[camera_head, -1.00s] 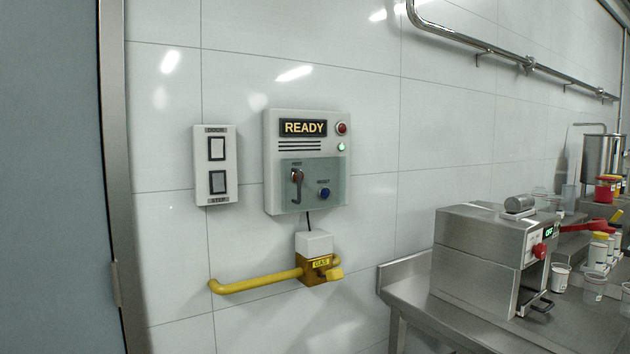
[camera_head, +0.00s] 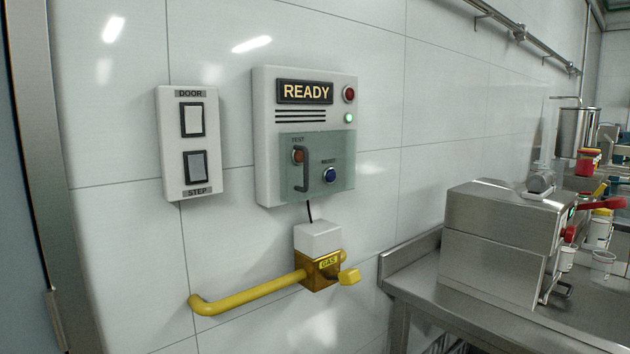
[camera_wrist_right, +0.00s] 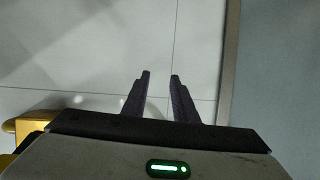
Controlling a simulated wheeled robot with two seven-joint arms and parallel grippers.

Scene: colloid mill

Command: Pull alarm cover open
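The alarm panel (camera_head: 264,120) is a white box on the tiled wall with a READY sign, a red lamp and a green lamp. Its clear greenish alarm cover (camera_head: 342,162) lies flat over the TEST switch and the blue RESET button (camera_head: 329,175), and looks closed. A dark curved handle (camera_head: 303,170) stands upright on the cover's left part. My right gripper (camera_wrist_right: 160,74) shows in the right wrist view with its two dark fingers apart and nothing between them, in front of bare wall. Neither gripper shows in the head view.
A DOOR/STEP switch plate (camera_head: 189,143) is left of the panel. Below it are a yellow gas pipe (camera_head: 245,292) and valve (camera_head: 319,271). A steel counter (camera_head: 420,284) with a steel machine (camera_head: 495,245) stands at right. A door frame (camera_head: 45,180) bounds the left.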

